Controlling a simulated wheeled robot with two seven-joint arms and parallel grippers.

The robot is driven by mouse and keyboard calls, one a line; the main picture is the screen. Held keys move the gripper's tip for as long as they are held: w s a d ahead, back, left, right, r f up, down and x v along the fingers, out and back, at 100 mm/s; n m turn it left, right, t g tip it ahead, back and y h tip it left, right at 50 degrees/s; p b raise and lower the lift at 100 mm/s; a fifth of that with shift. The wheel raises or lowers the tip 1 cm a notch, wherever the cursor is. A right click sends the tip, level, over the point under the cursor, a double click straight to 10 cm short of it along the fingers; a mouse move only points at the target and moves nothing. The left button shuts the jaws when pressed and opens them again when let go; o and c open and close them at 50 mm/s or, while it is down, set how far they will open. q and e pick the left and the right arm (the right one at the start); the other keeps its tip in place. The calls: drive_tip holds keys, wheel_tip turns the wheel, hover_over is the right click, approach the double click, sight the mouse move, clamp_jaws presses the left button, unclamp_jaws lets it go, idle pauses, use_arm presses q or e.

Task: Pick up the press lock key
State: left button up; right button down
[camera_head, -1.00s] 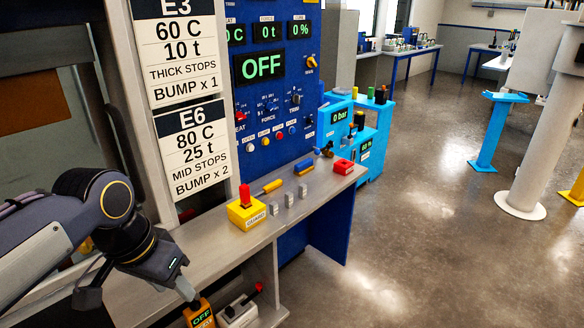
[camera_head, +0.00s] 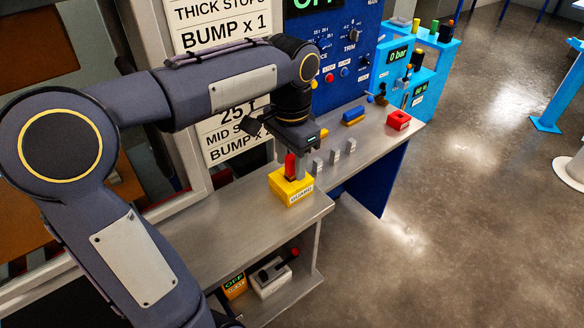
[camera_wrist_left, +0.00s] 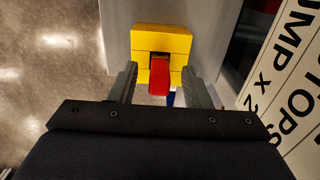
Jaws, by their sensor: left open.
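The press lock key looks to be the red upright piece (camera_head: 289,166) in the yellow box labelled GUARD (camera_head: 293,189) on the grey bench. In the left wrist view the red key (camera_wrist_left: 159,76) stands out of the yellow box (camera_wrist_left: 160,42). My left gripper (camera_head: 297,158) is right at the key, pointing down over the box. In the left wrist view its two fingers (camera_wrist_left: 161,84) are apart, one on each side of the key, with gaps visible. The gripper partly hides the key in the head view. My right gripper is not in view.
The press panel (camera_head: 330,65) rises behind. A white box with a red-tipped lever (camera_head: 272,280) sits on the shelf below.

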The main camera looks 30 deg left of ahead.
use_arm(q)
drive_tip(key=shift+f, duration=0.7)
clamp_jaws()
drive_tip(key=shift+r, duration=0.15)
